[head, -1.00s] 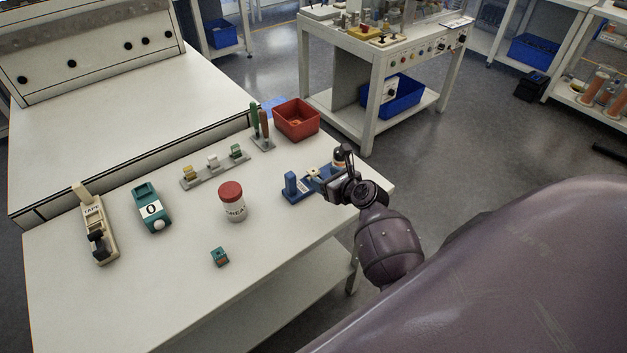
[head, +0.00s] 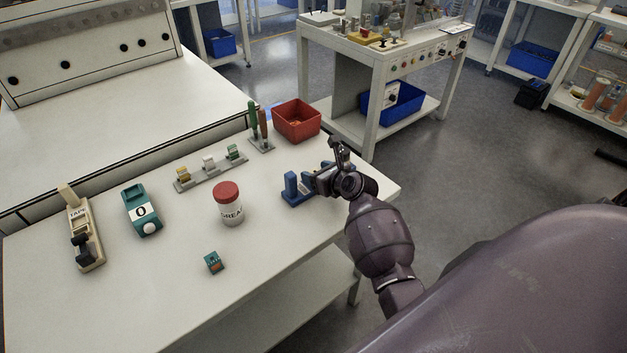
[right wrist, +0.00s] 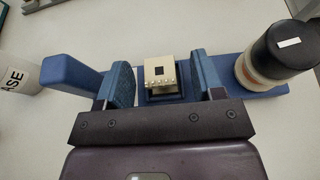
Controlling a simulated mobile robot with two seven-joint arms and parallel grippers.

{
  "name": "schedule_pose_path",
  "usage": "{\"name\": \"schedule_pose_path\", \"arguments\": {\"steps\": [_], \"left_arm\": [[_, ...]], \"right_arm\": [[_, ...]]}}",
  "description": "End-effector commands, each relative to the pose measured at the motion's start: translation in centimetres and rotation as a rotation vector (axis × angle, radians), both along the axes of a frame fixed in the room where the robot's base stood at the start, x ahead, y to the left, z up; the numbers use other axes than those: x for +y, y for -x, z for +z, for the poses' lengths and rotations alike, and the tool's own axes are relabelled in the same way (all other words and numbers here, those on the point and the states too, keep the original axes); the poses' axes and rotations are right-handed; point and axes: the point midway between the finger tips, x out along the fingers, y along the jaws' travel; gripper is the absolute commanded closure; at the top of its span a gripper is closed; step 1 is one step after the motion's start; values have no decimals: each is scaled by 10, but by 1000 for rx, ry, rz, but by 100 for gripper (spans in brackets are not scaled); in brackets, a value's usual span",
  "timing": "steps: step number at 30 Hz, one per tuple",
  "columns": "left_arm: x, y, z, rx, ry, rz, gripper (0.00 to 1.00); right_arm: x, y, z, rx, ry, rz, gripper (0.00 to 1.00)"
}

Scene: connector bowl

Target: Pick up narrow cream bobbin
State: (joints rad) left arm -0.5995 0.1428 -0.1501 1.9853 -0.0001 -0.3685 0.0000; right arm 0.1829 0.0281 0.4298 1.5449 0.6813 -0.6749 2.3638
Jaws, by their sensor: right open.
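The narrow cream bobbin (right wrist: 160,72), a small block with a dark square hole and a row of pins, sits upright on the blue fixture (right wrist: 70,73). My right gripper (right wrist: 166,83) is open, with one blue-padded finger on each side of the bobbin and a gap on both sides. In the head view my right gripper (head: 325,180) is over the blue fixture (head: 293,191) near the table's right edge, and mostly hides the bobbin. My left gripper is not in view.
A round black-capped part (right wrist: 285,50) stands on the fixture's right end. A red-lidded grease jar (head: 228,204), a small teal block (head: 214,262), a rack of small parts (head: 211,172) and a red bin (head: 297,121) are on the table. The table front is mostly clear.

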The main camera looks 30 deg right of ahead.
Motion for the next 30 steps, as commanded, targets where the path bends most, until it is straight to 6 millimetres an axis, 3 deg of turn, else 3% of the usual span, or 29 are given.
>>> {"name": "schedule_pose_path", "arguments": {"steps": [9,20,30], "left_arm": [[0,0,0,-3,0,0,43],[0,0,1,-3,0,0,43],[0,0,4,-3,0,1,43]], "right_arm": [[0,-3,0,-1,1,0,38],[0,-2,0,0,0,0,91],[1,-3,5,-2,-1,1,91]]}}
